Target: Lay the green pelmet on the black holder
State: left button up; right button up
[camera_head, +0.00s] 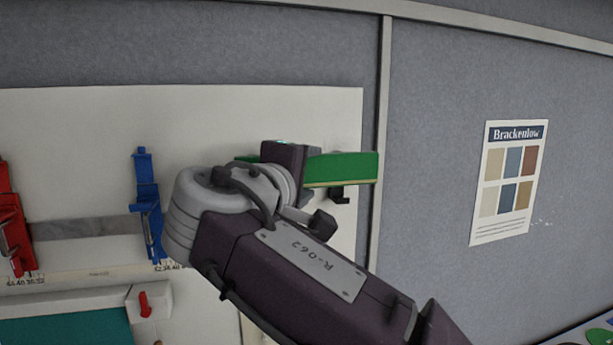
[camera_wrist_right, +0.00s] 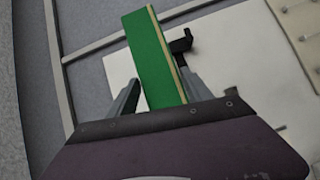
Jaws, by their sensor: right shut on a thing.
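The green pelmet (camera_head: 343,168) is a flat green bar with a pale lower edge, held roughly level in front of the white board in the head view. My right gripper (camera_head: 284,163) is shut on it and hides its middle; a small green part shows on the left. In the right wrist view the pelmet (camera_wrist_right: 150,55) stands out from between the fingers (camera_wrist_right: 158,90). The black holder (camera_head: 340,194) shows just below the pelmet's right part. In the wrist view the holder (camera_wrist_right: 182,43) is right beside the pelmet; I cannot tell whether they touch. My left gripper is out of view.
A blue clamp (camera_head: 146,205) and a red clamp (camera_head: 12,225) are on the white board (camera_head: 80,120), left of my arm. A white box with a red switch (camera_head: 145,303) is below. A grey panel with a colour poster (camera_head: 508,180) is at right.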

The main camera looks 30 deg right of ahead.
jog(key=shift+w+f, duration=0.25)
jog(key=shift+f, duration=0.1)
jog(key=w+d+f+b, duration=0.1)
jog(key=w+f, duration=0.3)
jog(key=w, duration=0.5)
jog(key=shift+d+f, duration=0.15)
jog(key=shift+d, duration=0.65)
jog(key=shift+s, duration=0.1)
jog(key=shift+b, duration=0.3)
jog(key=shift+f+b, duration=0.7)
jog(key=shift+b, duration=0.15)
